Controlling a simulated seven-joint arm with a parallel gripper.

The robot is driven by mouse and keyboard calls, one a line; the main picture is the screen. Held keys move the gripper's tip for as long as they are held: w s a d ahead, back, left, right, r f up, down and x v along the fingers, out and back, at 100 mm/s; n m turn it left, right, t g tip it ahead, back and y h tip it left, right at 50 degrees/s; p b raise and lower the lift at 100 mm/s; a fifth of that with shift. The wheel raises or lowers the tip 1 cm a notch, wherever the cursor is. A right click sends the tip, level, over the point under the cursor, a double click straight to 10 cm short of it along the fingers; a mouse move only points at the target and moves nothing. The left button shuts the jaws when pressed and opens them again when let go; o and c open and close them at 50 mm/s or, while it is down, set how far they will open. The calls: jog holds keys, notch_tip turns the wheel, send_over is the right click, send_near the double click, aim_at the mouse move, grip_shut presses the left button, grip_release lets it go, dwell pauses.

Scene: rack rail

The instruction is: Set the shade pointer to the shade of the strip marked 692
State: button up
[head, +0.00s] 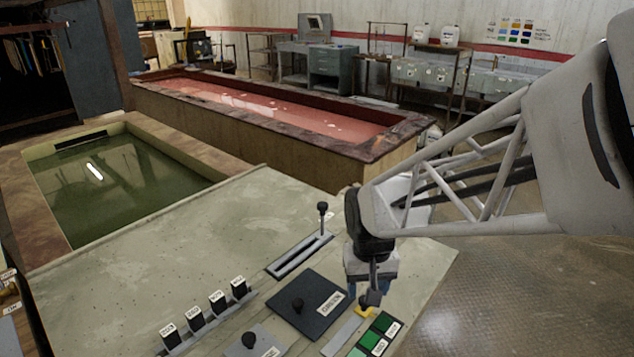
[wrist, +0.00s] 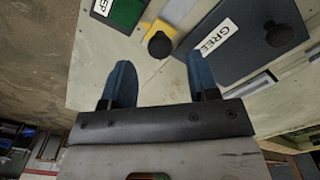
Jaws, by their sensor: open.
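My gripper (head: 364,290) is open, pointing down over the panel. In the wrist view its two blue fingers (wrist: 158,62) stand apart, with a round black knob (wrist: 160,44) showing between and just beyond their tips. The knob is by a yellow piece (wrist: 168,14), apparently the shade pointer; its yellow part (head: 364,311) also shows in the head view, beside a pale rail (head: 341,335). Green shade patches (head: 370,340) with white labels lie alongside. Several dark upright pieces with white tags (head: 194,318) stand in a row at left; I cannot read 692 on any tag.
A dark plate (head: 325,290) with a knob and a label reading GREEN lies close left of my gripper. A grey plate (head: 240,345) with a knob is in front. A slotted slider (head: 300,256) with an upright lever stands behind. The back of the tabletop (head: 200,230) is clear.

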aim_at(364, 305)
jog(key=shift+f, duration=1.7)
grip_shut()
